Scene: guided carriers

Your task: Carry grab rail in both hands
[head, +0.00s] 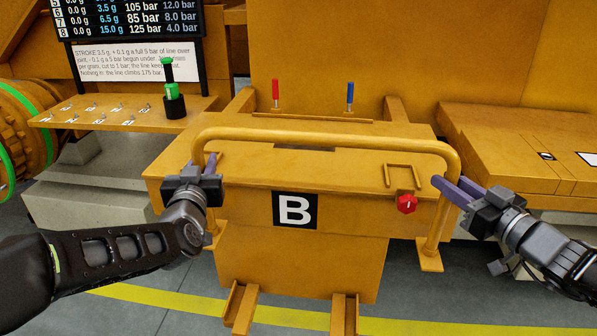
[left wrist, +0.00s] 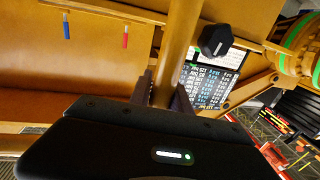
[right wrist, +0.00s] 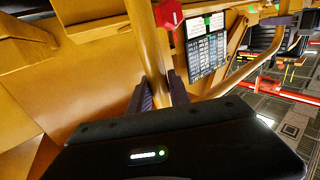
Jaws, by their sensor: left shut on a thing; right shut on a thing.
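The grab rail (head: 322,133) is a yellow-orange bent tube with a long top bar, two downward legs and flat feet. It shows in front of a yellow cabinet marked B. My left gripper (head: 207,163) is shut on the rail's left leg; the tube runs between its fingers in the left wrist view (left wrist: 176,50). My right gripper (head: 450,189) is shut on the right leg, which stands between its fingers in the right wrist view (right wrist: 148,55). The right foot (head: 429,262) is visible; the left foot is partly hidden by my left arm. Whether the feet touch anything is unclear.
The yellow cabinet (head: 250,253) bears a B plate (head: 295,210), a red knob (head: 406,204) and a small bracket. Red (head: 275,93) and blue (head: 350,95) handles stand behind. A shelf with a green-black device (head: 173,98) is at left. A yellow stripe (head: 400,326) crosses the floor.

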